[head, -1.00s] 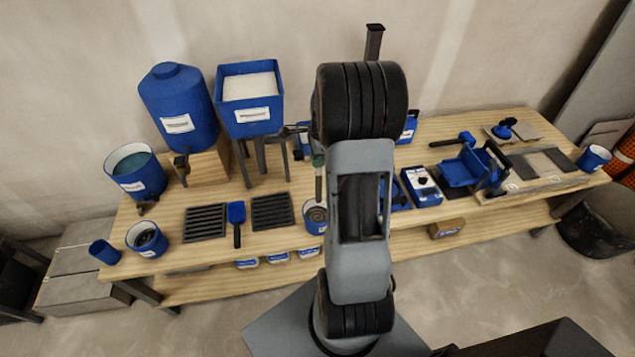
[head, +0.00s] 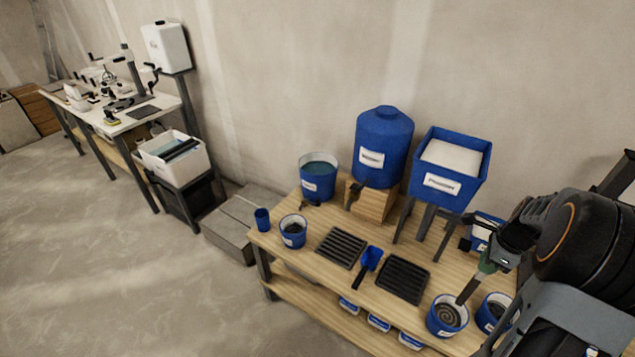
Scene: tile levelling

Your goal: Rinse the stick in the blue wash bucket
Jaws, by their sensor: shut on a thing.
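The blue wash bucket (head: 318,182), holding teal water and bearing a white label, stands at the back left of the wooden bench. My gripper (head: 494,259) is at the right of the head view, shut on the stick (head: 468,290), which has a green upper part and a dark shaft. The stick slants down to the left over a small blue bucket (head: 447,318) with a grey swirled mix. Whether its tip touches the mix is unclear. My gripper is well to the right of the wash bucket. My arm hides part of the bench's right side.
A blue tank (head: 383,145) on a wooden block and a blue hopper (head: 449,168) on legs stand behind. Two dark grates (head: 341,247), a blue scoop (head: 370,260), a small bucket (head: 293,232) and a blue cup (head: 262,218) lie nearer. A white-topped table (head: 130,112) stands far left.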

